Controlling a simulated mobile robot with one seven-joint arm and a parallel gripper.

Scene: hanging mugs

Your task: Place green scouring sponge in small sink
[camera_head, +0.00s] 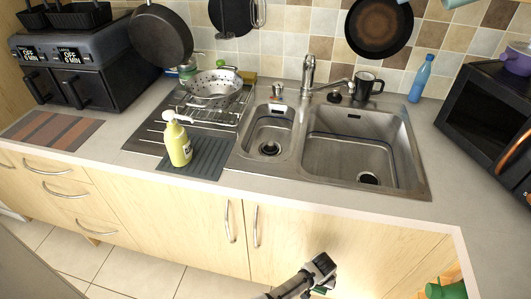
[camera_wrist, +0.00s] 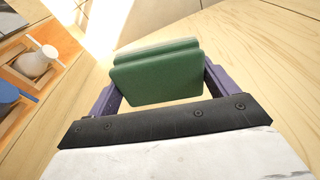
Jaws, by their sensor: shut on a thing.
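A green scouring sponge (camera_wrist: 157,78) is held between the two purple fingers of my gripper (camera_wrist: 160,86) in the wrist view. My gripper is shut on it. In the head view my gripper (camera_head: 322,287) is at the bottom edge, in front of the cabinet doors and below counter height. The sponge is mostly hidden there, with only a small bit of green showing. The small sink (camera_head: 262,126) is the left, narrower basin in the counter. It looks empty, with a round drain.
The large basin (camera_head: 340,150) is right of the small sink, with a faucet (camera_head: 308,75) behind. A yellow soap bottle (camera_head: 178,142) and dish rack (camera_head: 225,110) stand left. A black mug (camera_head: 368,86) and microwave (camera_head: 490,115) are right. The counter's front edge lies above my gripper.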

